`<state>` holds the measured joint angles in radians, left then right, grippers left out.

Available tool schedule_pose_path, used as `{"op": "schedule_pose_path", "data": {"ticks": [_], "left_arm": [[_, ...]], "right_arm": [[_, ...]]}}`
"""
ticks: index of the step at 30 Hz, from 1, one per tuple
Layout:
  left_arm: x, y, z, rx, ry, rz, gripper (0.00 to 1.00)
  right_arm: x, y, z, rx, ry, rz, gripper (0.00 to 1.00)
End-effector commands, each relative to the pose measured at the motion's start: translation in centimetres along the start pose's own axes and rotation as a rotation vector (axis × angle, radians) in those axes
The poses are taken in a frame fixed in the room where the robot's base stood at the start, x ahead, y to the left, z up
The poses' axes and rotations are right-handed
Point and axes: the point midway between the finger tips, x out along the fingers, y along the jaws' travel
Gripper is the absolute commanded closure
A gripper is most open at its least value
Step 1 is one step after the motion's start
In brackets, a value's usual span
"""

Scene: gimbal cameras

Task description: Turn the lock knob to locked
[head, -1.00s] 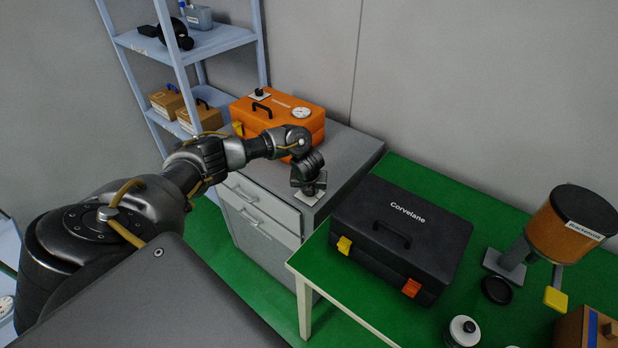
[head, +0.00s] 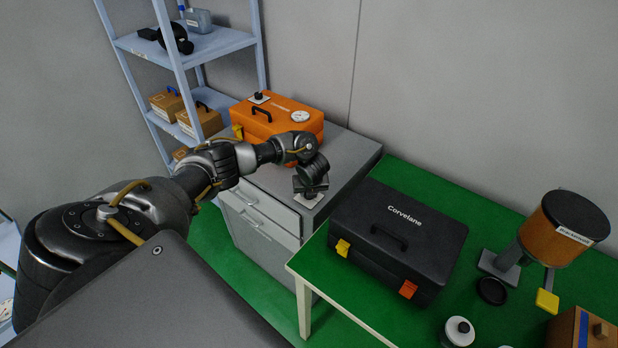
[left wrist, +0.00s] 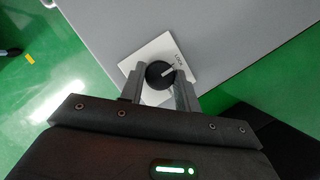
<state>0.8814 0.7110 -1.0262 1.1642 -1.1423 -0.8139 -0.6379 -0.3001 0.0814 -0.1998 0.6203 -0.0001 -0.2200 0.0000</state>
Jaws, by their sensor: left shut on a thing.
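The lock knob (left wrist: 158,75) is a round black knob with a white pointer line, on a light square plate (left wrist: 150,50) marked "LOCK". The line points toward the upper right, near the lettering. The plate sits on the grey cabinet top (head: 350,150) near its front corner; it also shows in the head view (head: 311,200). My left gripper (left wrist: 159,80) reaches down over the plate with a finger on each side of the knob, shut on it. In the head view my left gripper (head: 309,187) hides the knob. My right gripper is not in view.
An orange case (head: 285,118) stands behind my left arm on the cabinet. A black Corvelane case (head: 400,235) lies on the green table (head: 480,210) to the right. A blue shelf (head: 215,40) stands at the back left.

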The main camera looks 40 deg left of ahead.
Motion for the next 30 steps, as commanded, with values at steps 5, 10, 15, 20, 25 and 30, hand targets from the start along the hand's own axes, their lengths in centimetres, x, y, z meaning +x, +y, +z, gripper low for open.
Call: {"op": "schedule_pose_path", "data": {"ticks": [5,10,15,20,25,30], "left_arm": [[0.0,0.0,0.1,-0.002,-0.002,-0.001,0.47],[0.0,0.0,0.1,-0.001,-0.001,-0.001,0.46],[-0.3,0.0,0.1,0.000,0.000,-0.001,0.46],[-2.5,-0.1,0.1,0.000,-0.001,-0.005,0.46],[-6.2,-0.1,0.2,0.002,-0.004,-0.005,0.46],[-9.6,0.0,0.4,0.002,-0.004,-0.002,0.46]], "right_arm": [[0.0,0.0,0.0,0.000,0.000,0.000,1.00],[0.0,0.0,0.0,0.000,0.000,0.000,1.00],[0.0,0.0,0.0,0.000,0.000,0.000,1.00],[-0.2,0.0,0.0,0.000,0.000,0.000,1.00],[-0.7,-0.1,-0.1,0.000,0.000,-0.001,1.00],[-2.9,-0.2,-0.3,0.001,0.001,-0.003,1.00]]}}
